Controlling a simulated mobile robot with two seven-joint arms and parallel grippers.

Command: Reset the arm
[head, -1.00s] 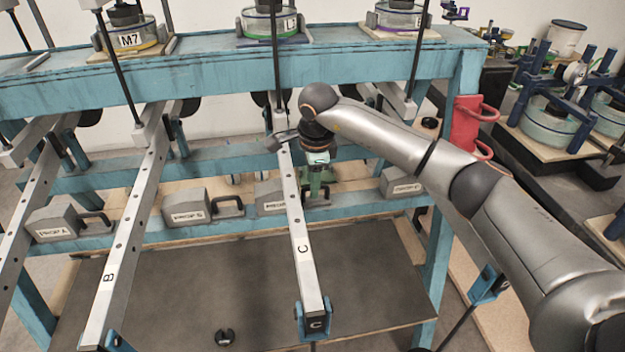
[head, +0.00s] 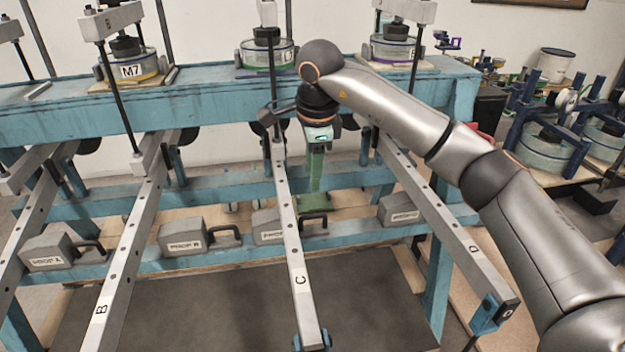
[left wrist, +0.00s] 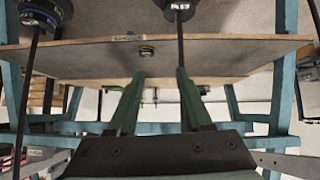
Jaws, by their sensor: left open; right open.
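My right arm comes in from the right in the head view. Its gripper (head: 315,185) has green fingers pointing down, empty, just right of lever C (head: 297,262) and in front of the blue frame (head: 200,106). The gap between its fingers is hard to see from here. Lever D (head: 440,208) slopes down to the right, partly behind my arm. My left gripper (left wrist: 160,78) shows in the left wrist view with its two green fingers apart and nothing between them. My left arm is not in the head view.
Lever B (head: 122,255) stands left of lever C. Grey prop blocks (head: 186,237) with black handles sit on the lower rail. Thin dark rods hang beside the levers. A dark board (head: 240,300) lies below, and a bench with jar presses (head: 545,145) stands at right.

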